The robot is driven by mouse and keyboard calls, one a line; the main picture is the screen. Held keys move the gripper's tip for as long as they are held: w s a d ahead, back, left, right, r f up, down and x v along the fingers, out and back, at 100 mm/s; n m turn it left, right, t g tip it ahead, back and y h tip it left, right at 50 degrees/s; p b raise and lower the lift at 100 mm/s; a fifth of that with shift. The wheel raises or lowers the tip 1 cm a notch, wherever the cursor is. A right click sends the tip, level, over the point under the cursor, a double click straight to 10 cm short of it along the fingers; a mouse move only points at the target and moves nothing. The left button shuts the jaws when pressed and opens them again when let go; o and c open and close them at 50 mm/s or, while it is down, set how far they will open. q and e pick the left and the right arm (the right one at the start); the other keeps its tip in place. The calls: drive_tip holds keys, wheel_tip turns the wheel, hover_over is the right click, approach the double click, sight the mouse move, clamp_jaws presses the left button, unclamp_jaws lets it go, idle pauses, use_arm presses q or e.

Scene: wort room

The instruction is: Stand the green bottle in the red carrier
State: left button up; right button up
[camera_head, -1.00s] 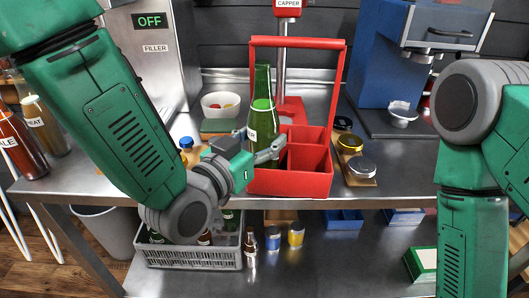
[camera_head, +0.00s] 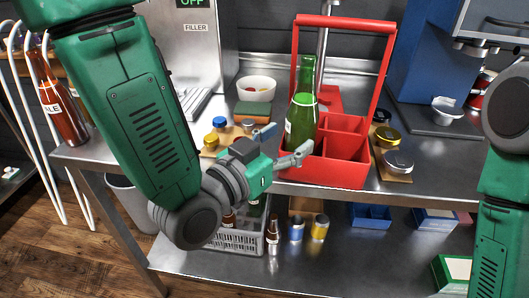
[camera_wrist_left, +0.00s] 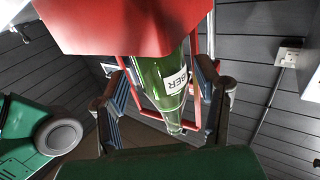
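The green bottle (camera_head: 303,118), with a white label, stands upright in the left part of the red carrier (camera_head: 322,172); the carrier's front wall hides its base. My left gripper (camera_head: 284,146) is open at the carrier's left front, one finger to the left of the bottle and the other in front of the carrier. In the left wrist view, which is turned over, the bottle (camera_wrist_left: 165,85) shows between the spread fingers with gaps on both sides, and the carrier (camera_wrist_left: 140,25) covers its lower end. My right gripper is out of view; only my right arm shows.
Left of the carrier are small jars (camera_head: 211,141) and a white bowl (camera_head: 257,88). Lidded jars (camera_head: 398,161) stand close to its right. A brown bottle (camera_head: 62,110) is at far left. A grey crate (camera_head: 235,241) with bottles sits on the lower shelf.

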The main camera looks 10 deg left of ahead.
sight(294, 138)
use_arm(q)
drive_tip(key=v, duration=0.4)
drive_tip(key=shift+s+d, duration=0.2)
drive_tip(key=shift+s, duration=0.05)
drive_tip(key=p+v, duration=0.3)
drive_tip(key=shift+a+p, duration=0.2)
drive_tip(key=shift+p, duration=0.1)
